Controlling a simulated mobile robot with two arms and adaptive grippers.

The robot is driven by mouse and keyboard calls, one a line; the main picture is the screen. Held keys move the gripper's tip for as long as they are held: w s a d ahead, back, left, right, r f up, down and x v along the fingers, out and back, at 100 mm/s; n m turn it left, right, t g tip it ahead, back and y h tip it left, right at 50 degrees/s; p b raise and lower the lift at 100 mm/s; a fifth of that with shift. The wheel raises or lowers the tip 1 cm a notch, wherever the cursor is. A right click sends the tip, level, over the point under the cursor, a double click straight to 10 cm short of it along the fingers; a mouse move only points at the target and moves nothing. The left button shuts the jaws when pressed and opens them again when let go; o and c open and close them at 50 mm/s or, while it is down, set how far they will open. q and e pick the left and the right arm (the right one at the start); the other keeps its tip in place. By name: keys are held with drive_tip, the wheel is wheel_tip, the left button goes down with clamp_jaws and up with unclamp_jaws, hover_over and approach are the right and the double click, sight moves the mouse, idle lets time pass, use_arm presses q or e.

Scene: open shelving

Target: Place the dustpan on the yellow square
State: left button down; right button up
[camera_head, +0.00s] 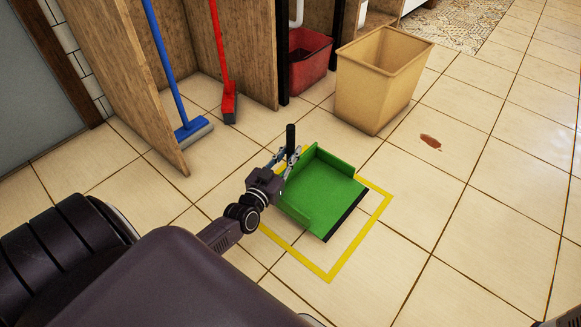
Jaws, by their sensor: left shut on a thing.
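The green dustpan (325,190) has a dark front lip and a black upright handle. It is over the upper part of the yellow square (325,277), an outline on the tiled floor. The square's near and right edges show; the dustpan and my arm hide parts of the rest. I cannot tell whether the pan touches the floor. My left gripper (290,157) is shut on the dustpan's black handle, at the pan's upper left side.
A beige bin (378,85) stands behind the dustpan, with a red bin (309,62) to its left. A blue broom (190,128) and a red broom (229,104) stand by wooden panels. A reddish stain (430,141) lies on the floor. The right floor is clear.

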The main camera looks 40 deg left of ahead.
use_arm(q)
drive_tip(key=shift+f+b, duration=2)
drive_tip(key=shift+f, duration=0.55)
drive_tip(key=shift+r, duration=0.1)
drive_tip(key=c, duration=1.8)
unclamp_jaws()
drive_tip(key=shift+f, duration=0.2)
drive_tip(key=shift+r, duration=0.15)
drive_tip(key=shift+s+p, duration=0.4)
drive_tip(key=shift+p, duration=0.1)
drive_tip(key=s+p, duration=0.1)
drive_tip(key=s, duration=0.2)
drive_tip(key=s+d+p, duration=0.1)
drive_tip(key=s+p, duration=0.1)
drive_tip(key=s, duration=0.2)
drive_tip(key=s+p, duration=0.2)
drive_tip(key=s, duration=0.1)
drive_tip(key=shift+s+d+r, duration=0.1)
drive_tip(key=shift+s+d, duration=0.2)
drive_tip(key=shift+s, duration=0.3)
